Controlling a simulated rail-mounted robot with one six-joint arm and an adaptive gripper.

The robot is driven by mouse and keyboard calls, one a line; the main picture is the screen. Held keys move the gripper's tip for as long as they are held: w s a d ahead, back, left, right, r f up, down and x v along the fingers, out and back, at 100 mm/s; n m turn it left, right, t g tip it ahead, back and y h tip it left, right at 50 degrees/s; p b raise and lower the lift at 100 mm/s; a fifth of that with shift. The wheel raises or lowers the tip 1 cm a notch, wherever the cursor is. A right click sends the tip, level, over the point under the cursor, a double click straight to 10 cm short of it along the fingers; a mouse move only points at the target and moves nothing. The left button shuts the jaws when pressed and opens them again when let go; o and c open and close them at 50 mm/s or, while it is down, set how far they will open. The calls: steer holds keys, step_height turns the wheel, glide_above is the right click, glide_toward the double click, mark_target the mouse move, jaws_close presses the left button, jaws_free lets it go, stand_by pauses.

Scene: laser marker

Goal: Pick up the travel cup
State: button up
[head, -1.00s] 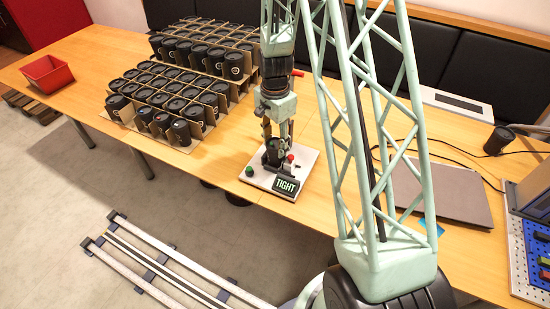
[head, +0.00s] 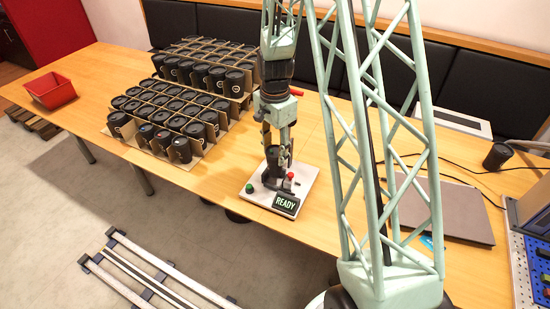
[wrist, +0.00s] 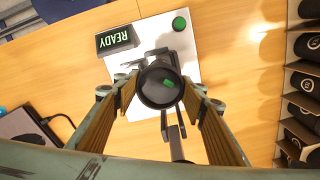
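The travel cup (head: 272,158) is dark and upright at the marking station's white base plate (head: 262,200). In the wrist view I look down on the cup (wrist: 160,84), with a small green patch showing on its dark top. My gripper (head: 277,150) is around the cup, one finger on each side; in the wrist view my gripper (wrist: 161,82) has its fingertips against the cup's sides. The black holder (wrist: 175,118) shows partly behind the cup. I cannot tell whether the cup's bottom is clear of the holder. The station's display (head: 285,204) reads READY.
Several dark cups stand in cardboard dividers (head: 165,120) left of the station. A red bin (head: 51,90) is at the far left. A green button (head: 249,188) and red button (head: 290,176) flank the holder.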

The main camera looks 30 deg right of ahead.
steer(key=shift+r, duration=2.35)
steer(key=shift+w+a+f+n, duration=0.1)
steer(key=shift+w+a+n, duration=0.3)
steer(key=shift+a+n, duration=0.1)
steer(key=w+a+f+n+b, duration=0.1)
steer(key=w+a+n, duration=0.4)
steer(key=a+n, duration=0.2)
steer(key=w+a+f+n+b, duration=0.1)
steer(key=w+a+n, duration=0.3)
steer(key=a+n, duration=0.4)
steer(key=shift+w+a+f, duration=0.2)
steer(key=shift+w+a, duration=0.15)
steer(key=shift+a, duration=0.55)
steer(key=shift+w, duration=0.1)
